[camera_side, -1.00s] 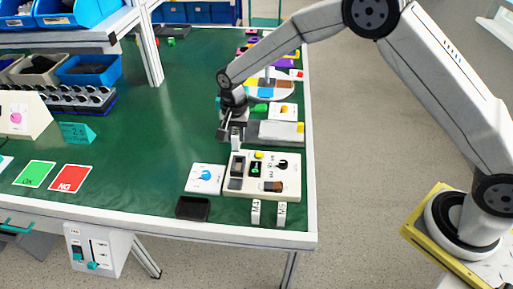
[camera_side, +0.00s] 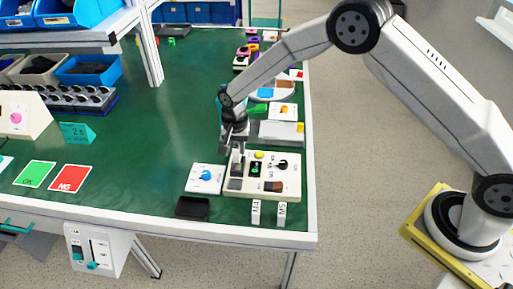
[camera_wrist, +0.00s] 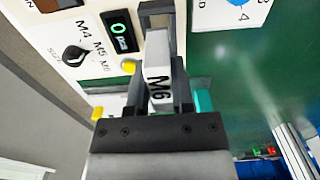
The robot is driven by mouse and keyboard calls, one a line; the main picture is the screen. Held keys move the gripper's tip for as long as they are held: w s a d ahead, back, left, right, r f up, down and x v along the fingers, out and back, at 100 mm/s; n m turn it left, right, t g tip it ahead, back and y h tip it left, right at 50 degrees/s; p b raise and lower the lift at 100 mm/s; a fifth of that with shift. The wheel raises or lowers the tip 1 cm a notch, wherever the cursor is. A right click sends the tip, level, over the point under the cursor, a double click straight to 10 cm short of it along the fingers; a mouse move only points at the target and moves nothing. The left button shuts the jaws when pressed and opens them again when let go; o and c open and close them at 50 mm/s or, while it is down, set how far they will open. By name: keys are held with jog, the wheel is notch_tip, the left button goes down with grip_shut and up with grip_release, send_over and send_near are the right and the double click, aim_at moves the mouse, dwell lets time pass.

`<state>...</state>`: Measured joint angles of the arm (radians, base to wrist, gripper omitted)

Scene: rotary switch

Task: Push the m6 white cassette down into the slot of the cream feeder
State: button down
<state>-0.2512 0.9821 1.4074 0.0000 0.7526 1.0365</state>
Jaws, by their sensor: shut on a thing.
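The white M6 cassette (camera_wrist: 158,82) is between my gripper's fingers (camera_wrist: 160,75) in the wrist view, its label facing the camera. My gripper (camera_side: 236,158) is shut on it over the left part of the cream feeder (camera_side: 284,170). In the wrist view the cassette's far end is at the dark slot frame (camera_wrist: 157,20) of the feeder. I cannot tell how deep it sits in the slot. The feeder's size knob (camera_wrist: 74,54), marked M4, M5 and M6, and its small display (camera_wrist: 121,31) are beside the slot.
Two other white cassettes, one (camera_side: 256,212) and another (camera_side: 281,213), stand in front of the feeder. A white panel with a blue knob (camera_side: 205,177) is left of it, with a black tray (camera_side: 193,208) in front. A grey block (camera_side: 275,132) lies behind.

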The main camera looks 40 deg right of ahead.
aim_at(237, 144)
jog(key=shift+f, duration=0.45)
jog(key=shift+f, duration=1.75)
dwell(1.6)
jog(key=shift+c, duration=2)
grip_release()
jog(key=shift+r, duration=3.85)
jog(key=shift+d, duration=0.1)
